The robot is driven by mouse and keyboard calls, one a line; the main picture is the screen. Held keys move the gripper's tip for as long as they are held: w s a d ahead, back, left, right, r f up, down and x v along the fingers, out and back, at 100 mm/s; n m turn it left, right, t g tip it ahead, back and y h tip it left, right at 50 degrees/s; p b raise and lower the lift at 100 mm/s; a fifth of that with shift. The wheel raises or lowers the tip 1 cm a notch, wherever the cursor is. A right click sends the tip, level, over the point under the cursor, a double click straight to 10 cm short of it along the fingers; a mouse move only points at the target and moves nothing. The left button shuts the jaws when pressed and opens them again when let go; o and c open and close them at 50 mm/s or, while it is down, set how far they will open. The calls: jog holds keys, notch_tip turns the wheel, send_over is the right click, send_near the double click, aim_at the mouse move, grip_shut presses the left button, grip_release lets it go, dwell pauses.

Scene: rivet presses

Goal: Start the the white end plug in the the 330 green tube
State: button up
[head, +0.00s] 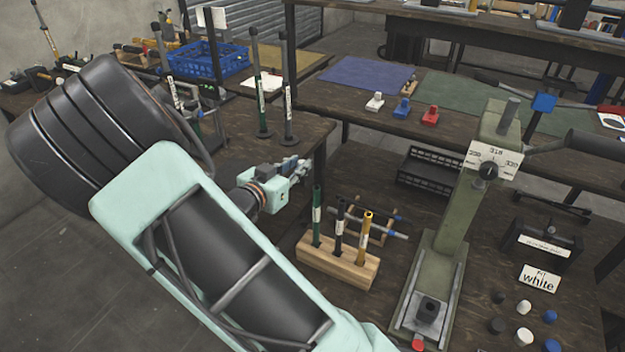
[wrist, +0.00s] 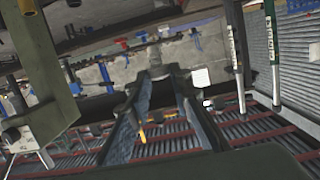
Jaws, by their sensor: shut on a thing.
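My gripper (head: 297,170) is at the end of my arm, in the air above and left of the wooden block. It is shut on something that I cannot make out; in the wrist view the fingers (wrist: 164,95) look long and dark. Two white end plugs (head: 524,307) stand on the bench at the right, among black and blue ones, well apart from my gripper. A labelled green tube (head: 261,92) stands upright on the bench behind my gripper; its number is unreadable. It appears to show at the upper right of the wrist view (wrist: 272,50).
A wooden block (head: 337,262) holds green, black and yellow upright tools. A green press (head: 447,220) with a numbered dial stands right of it. A card reading "white" (head: 539,279) lies by the plugs. A dark tube (head: 287,90) stands near the green one.

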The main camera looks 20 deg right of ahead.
jog(key=d+b, duration=0.1)
jog(key=w+d+b, duration=0.1)
jog(key=d, duration=0.1)
jog(key=d+b, duration=0.1)
jog(key=shift+w+d+f, duration=0.15)
jog(key=shift+d+f, duration=0.25)
jog(key=shift+p, duration=0.35)
notch_tip(320, 180, down, 6)
jog(key=b, duration=0.4)
jog(key=shift+r+p, duration=0.1)
jog(key=shift+p, duration=0.4)
dwell(1.4)
jog(key=shift+f+b, duration=0.85)
jog(key=shift+f, duration=0.45)
